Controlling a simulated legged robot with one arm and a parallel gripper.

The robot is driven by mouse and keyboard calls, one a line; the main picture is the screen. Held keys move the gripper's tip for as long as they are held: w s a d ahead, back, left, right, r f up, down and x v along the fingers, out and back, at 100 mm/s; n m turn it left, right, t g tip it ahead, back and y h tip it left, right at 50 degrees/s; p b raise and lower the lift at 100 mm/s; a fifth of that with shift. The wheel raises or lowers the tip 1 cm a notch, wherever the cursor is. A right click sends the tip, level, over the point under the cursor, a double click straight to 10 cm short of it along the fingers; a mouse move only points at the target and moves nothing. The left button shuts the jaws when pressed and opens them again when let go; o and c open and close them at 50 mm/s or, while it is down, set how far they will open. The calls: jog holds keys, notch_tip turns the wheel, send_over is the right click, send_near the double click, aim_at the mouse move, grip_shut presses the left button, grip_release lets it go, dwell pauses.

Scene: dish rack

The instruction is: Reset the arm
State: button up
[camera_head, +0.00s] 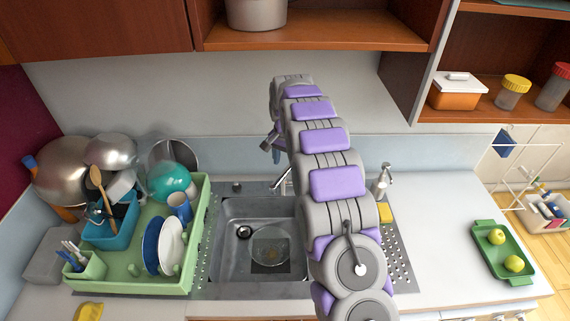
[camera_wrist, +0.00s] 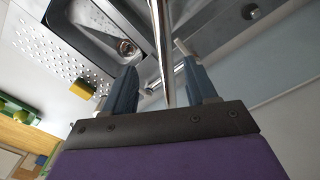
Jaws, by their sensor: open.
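My arm reaches up and forward over the sink (camera_head: 230,215) in the head view. My gripper (camera_head: 268,146) is at its far end, above the sink's back edge and mostly hidden by the arm. In the wrist view my gripper (camera_wrist: 156,56) is open with its two dark fingers apart. The silver faucet (camera_wrist: 161,40) shows between the fingers; I cannot tell if they touch it. The gripper holds nothing that I can see. In the head view the faucet (camera_head: 280,184) is partly hidden behind the arm.
A green dish rack (camera_head: 150,281) with plates, a mug and bowls stands at left. A glass dish (camera_head: 270,252) lies in the sink. A yellow sponge (camera_head: 386,213) sits right of the arm. A green tray (camera_head: 489,252) holds fruit. Cabinets (camera_head: 320,30) hang above.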

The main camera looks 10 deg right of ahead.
dwell(0.4)
jog(key=s+a+r+n+b, duration=0.1)
jog(key=s+r+n+b, duration=0.2)
jog(key=s, duration=0.8)
jog(key=s+a+r+n+b, duration=0.1)
jog(key=s+r+b, duration=0.25)
jog(key=s, duration=0.85)
jog(key=s+f+n+g+b, duration=0.1)
jog(key=s+f+n+b, duration=0.1)
jog(key=s, duration=1.2)
jog(key=s+f+n+b, duration=0.2)
jog(key=s+f+b, duration=0.3)
jog(key=s, duration=0.9)
notch_tip(320, 180, down, 2)
jog(key=shift+s+a+f+g, duration=0.15)
jog(key=shift+s+g, duration=0.1)
jog(key=shift+g, duration=0.15)
